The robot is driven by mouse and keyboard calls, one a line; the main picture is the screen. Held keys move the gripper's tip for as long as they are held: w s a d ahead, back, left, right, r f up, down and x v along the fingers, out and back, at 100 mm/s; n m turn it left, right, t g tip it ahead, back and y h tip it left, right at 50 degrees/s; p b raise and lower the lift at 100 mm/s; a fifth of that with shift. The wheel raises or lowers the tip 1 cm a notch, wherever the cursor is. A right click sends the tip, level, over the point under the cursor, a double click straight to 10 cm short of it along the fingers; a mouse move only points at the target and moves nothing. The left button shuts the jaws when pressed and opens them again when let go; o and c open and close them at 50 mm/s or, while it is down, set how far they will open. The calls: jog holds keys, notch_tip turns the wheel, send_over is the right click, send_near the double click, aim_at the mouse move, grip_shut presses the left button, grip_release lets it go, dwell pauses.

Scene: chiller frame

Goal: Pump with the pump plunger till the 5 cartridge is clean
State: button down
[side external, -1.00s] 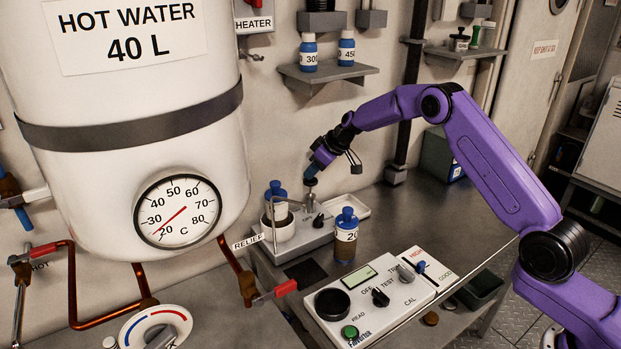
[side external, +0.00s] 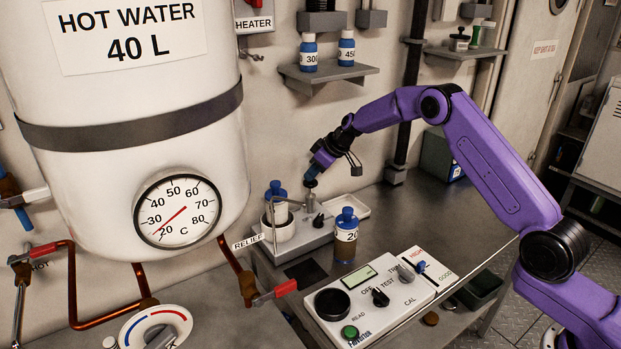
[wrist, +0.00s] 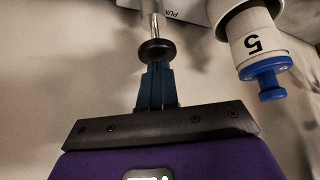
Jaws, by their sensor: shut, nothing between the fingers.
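The pump plunger (side external: 311,184) stands upright on the grey pump unit (side external: 318,240), with a dark round knob on a metal rod. In the wrist view its black knob (wrist: 157,51) is right at my fingertips. My gripper (side external: 314,174) points down at the knob, its blue fingers shut together with nothing between them. They appear to touch the knob. The 5 cartridge (wrist: 249,46) is white with a blue cap and shows beside the plunger in the wrist view. In the side view the blue-capped cartridge (side external: 280,211) sits in a white cup (side external: 283,234) left of the plunger.
A white tester box (side external: 367,300) lies in front. The hot water tank (side external: 130,130) is at left, and a shelf with two bottles (side external: 328,75) is above. The bench at right is fairly clear.

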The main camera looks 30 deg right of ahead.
aim_at(311, 183)
jog(key=shift+r, duration=2.7)
jog(key=shift+s+a+r, duration=0.15)
jog(key=shift+a, duration=0.15)
jog(key=s+a+r+n+g, duration=0.15)
jog(key=s+a, duration=0.25)
jog(key=s, duration=0.4)
jog(key=s+a+r+n+g, duration=0.15)
jog(key=s+a, duration=0.25)
jog(key=s, duration=0.5)
jog(key=s+a+r+g, duration=0.1)
jog(key=s+a+r, duration=0.2)
jog(key=s+a, duration=0.35)
jog(key=s+d+n+h, duration=0.1)
jog(key=s+d, duration=0.3)
jog(key=s, duration=0.6)
jog(key=s+d+f+n+g+h, duration=0.1)
jog(key=s+d, duration=0.4)
jog(key=s, duration=0.6)
jog(key=s+d+f+n+h, duration=0.1)
jog(key=s+d, duration=0.4)
jog(key=s, duration=0.6)
jog(key=shift+s+f+n+g, duration=0.15)
jog(key=shift+n+g, duration=0.15)
